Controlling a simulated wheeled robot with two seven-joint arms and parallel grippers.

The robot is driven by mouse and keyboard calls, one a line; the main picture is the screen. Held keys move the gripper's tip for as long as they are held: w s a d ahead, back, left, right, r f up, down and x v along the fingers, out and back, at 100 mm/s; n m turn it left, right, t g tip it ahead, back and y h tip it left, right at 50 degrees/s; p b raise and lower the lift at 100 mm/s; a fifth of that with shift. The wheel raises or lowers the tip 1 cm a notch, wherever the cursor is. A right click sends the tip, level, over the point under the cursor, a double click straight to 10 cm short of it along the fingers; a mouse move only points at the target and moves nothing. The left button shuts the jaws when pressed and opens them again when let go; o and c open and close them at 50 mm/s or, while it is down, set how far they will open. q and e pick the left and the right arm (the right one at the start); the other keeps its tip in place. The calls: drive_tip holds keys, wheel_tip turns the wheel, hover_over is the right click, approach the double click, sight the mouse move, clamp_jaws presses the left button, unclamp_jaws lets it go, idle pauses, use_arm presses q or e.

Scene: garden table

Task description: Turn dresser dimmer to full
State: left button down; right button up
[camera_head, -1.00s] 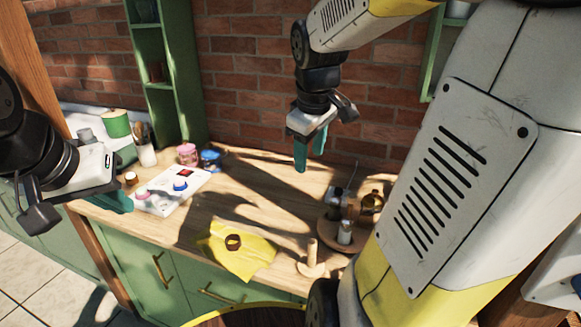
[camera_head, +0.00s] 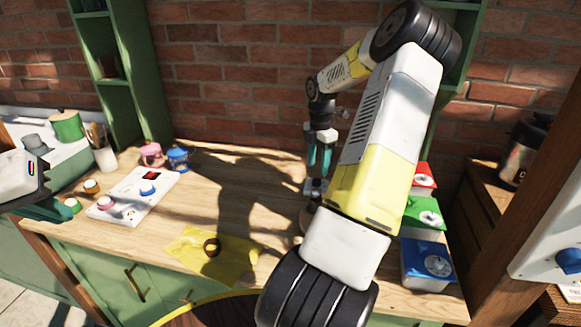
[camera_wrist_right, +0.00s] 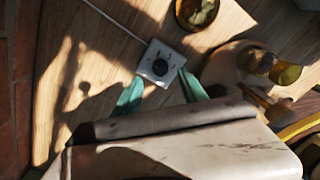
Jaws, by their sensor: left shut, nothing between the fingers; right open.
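A small white box with a dark round knob, which looks like the dimmer (camera_wrist_right: 160,68), lies on the wooden worktop with a pale cord running from it. It also shows partly in the head view (camera_head: 316,187), below my right gripper (camera_head: 320,162). In the right wrist view my right gripper (camera_wrist_right: 162,92) is open, its teal fingers pointing at the near side of the box, one to each side. I cannot tell if they touch it. The knob's setting is too small to read. My left gripper (camera_head: 58,211) is shut and empty at the left edge.
Pink (camera_head: 152,155) and blue jars (camera_head: 177,158) stand behind. Red, green (camera_head: 424,216) and blue boxes (camera_head: 428,262) stand right of my right arm.

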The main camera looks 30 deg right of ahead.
sight(317, 180)
drive_tip(key=shift+f, duration=2.8)
clamp_jaws()
